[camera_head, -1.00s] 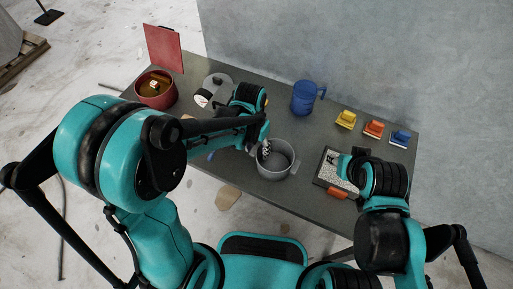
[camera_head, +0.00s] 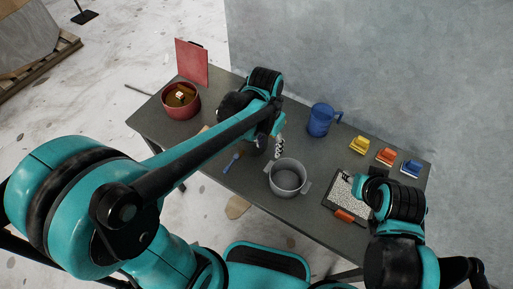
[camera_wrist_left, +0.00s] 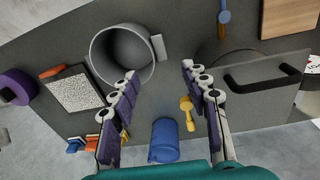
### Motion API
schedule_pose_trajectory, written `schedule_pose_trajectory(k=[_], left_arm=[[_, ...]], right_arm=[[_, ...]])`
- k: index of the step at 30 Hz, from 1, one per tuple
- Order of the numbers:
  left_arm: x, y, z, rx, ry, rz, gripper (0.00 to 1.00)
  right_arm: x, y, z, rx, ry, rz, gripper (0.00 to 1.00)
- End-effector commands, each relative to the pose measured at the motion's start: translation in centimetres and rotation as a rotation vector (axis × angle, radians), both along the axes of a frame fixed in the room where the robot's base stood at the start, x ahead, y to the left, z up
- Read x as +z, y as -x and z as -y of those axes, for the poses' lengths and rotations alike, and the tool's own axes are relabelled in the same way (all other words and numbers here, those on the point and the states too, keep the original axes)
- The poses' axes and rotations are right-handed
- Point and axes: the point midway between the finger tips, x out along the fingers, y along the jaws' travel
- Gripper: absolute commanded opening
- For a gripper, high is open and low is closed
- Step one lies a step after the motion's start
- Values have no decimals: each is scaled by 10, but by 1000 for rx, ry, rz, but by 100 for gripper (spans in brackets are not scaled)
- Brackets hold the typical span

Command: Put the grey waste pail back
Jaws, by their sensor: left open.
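The grey waste pail (camera_head: 287,170) stands upright on the table near its front edge, with small side handles and an empty-looking inside. It also shows in the left wrist view (camera_wrist_left: 122,58), left of my fingers. My left gripper (camera_head: 279,149) is open and empty, just behind and left of the pail, apart from its rim as far as I can see.
The speckled tray (camera_head: 354,198) is right of the pail. A blue jug (camera_head: 320,120) and yellow, orange and blue small items (camera_head: 385,156) stand behind. A red pot (camera_head: 181,100) is far left. A blue-handled tool (camera_head: 232,162) lies left of the pail.

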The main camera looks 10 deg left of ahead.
Motion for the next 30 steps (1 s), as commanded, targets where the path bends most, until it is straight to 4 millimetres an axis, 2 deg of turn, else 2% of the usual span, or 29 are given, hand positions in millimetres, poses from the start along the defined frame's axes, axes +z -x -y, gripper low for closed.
schedule_pose_trajectory(k=[9,15,21,30], left_arm=[[41,43,-59,213,26,306,46],[50,67,-89,333,41,499,46],[51,76,-101,383,48,588,46],[51,76,-102,387,49,596,46]], right_arm=[[0,0,0,0,0,0,40],[0,0,0,0,0,0,40],[0,0,0,0,0,0,40],[-1,0,0,0,0,0,40]])
